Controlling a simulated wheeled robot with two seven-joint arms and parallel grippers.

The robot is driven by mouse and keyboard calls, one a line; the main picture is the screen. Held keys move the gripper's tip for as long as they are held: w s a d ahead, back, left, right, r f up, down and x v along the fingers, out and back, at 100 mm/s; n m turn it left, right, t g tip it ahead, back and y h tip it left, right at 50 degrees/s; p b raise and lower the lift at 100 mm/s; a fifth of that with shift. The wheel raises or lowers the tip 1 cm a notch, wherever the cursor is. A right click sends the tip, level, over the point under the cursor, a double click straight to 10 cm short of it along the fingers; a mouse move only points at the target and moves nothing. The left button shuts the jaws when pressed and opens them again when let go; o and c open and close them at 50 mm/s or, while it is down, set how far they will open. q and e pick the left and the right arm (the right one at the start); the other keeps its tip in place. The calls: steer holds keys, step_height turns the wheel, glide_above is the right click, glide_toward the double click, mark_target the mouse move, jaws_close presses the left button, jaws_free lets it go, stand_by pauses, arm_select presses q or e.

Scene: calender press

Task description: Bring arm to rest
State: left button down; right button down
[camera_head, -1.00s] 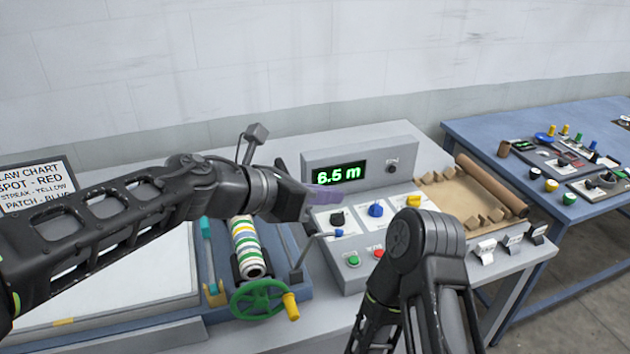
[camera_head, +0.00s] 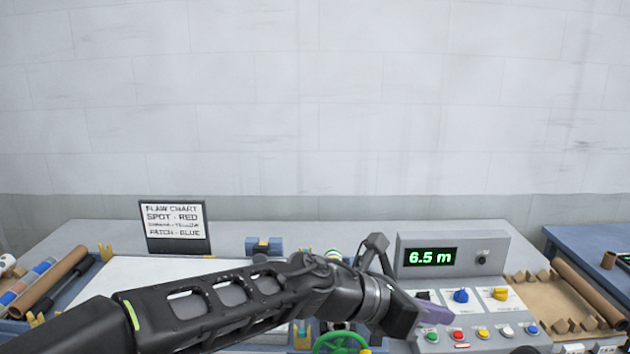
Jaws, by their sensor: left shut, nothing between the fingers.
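My left arm comes in from the lower left and reaches across the front of the press. My left gripper (camera_head: 420,308) is shut and empty, with its purple-grey fingertips in front of the left side of the control panel (camera_head: 410,242). From this view I cannot tell whether it touches the panel. The green handwheel (camera_head: 342,342) shows below the arm, partly cut off by the bottom edge. My right gripper is not in view.
The display (camera_head: 431,257) reads 6.5 m. Several knobs and buttons, among them a blue knob (camera_head: 461,296), lie right of my gripper. A flaw chart (camera_head: 174,227) stands at the back left. A cardboard-lined tray (camera_head: 560,305) is at right, a tray with rolls (camera_head: 45,285) at left.

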arm_select(q)
steer(key=w+a+f+n+t+y, duration=0.1)
steer(key=a+f+n, duration=0.3)
steer(key=f+n, duration=1.15)
steer(key=a+f+n+t+y, duration=0.15)
steer(key=a+f+n, duration=0.25)
steer(key=f+n, duration=1.15)
steer(key=s+a+f+n+g+y, duration=0.2)
steer(key=s+a+f+n+y, duration=0.2)
steer(key=s+a+f+n, duration=0.65)
steer(key=s+a+f+n+g+y, duration=0.1)
steer(key=s+a+f+n+g, duration=0.2)
steer(key=s+a+f+n, duration=0.5)
steer(key=s+f+n, duration=0.1)
steer(key=s+f, duration=0.2)
steer(key=s, duration=0.1)
steer(key=shift+s+a+f+g, duration=0.2)
steer(key=shift+g, duration=0.15)
